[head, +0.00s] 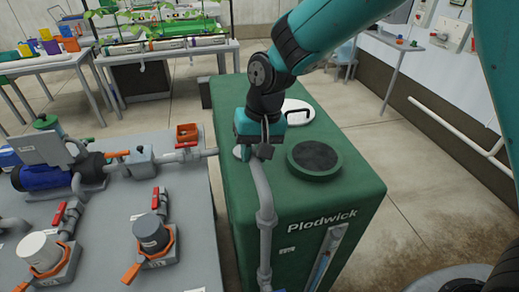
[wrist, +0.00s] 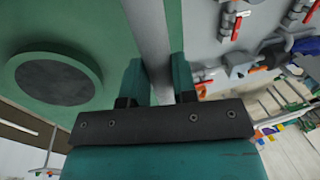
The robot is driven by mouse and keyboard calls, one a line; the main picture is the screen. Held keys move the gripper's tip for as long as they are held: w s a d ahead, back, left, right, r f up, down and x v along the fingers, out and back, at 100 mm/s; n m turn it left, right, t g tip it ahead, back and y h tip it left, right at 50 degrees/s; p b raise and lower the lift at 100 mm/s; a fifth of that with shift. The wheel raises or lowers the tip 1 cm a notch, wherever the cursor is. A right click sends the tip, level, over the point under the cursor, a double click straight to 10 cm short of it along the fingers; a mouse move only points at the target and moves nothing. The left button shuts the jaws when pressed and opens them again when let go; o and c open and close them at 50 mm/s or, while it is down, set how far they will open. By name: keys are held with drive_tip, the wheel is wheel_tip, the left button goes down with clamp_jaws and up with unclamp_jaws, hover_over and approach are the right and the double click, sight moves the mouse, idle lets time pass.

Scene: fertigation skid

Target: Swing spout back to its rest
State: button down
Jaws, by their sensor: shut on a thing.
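The spout is a grey pipe (head: 262,190) at the left edge of the top of a green tank (head: 350,195) marked "Plodwick". It runs from my gripper toward the camera and bends down along the tank's near left side. My gripper (head: 259,150) is shut on the spout over the tank's top. In the wrist view, the spout (wrist: 150,35) passes between the two teal fingers (wrist: 157,85). My gripper hides part of the spout. I cannot tell which feature is its rest.
A round dark-topped lid (head: 315,158) stands up from the tank right of the spout, with a white ring-shaped part (head: 298,108) behind. A grey bench (head: 110,215) with a blue pump (head: 50,178), pipes and red-handled valves is on the left. Open floor lies right of the tank.

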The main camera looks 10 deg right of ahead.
drive_tip(key=shift+a, duration=0.25)
drive_tip(key=c, duration=0.9)
unclamp_jaws()
drive_tip(key=shift+a, duration=0.15)
drive_tip(key=shift+d, duration=0.2)
drive_tip(key=shift+d+r, duration=0.1)
drive_tip(key=shift+r, duration=0.25)
drive_tip(key=d+r+b, duration=0.1)
drive_tip(key=r, duration=0.4)
drive_tip(key=d+r, duration=0.1)
drive_tip(key=r, duration=0.5)
drive_tip(key=d+r+b, duration=0.1)
drive_tip(key=r, duration=0.4)
drive_tip(key=shift+w+d+r+b, duration=0.1)
drive_tip(key=shift+w+r+b, duration=0.05)
drive_tip(key=shift+r+b, duration=0.15)
drive_tip(key=shift+f, duration=0.1)
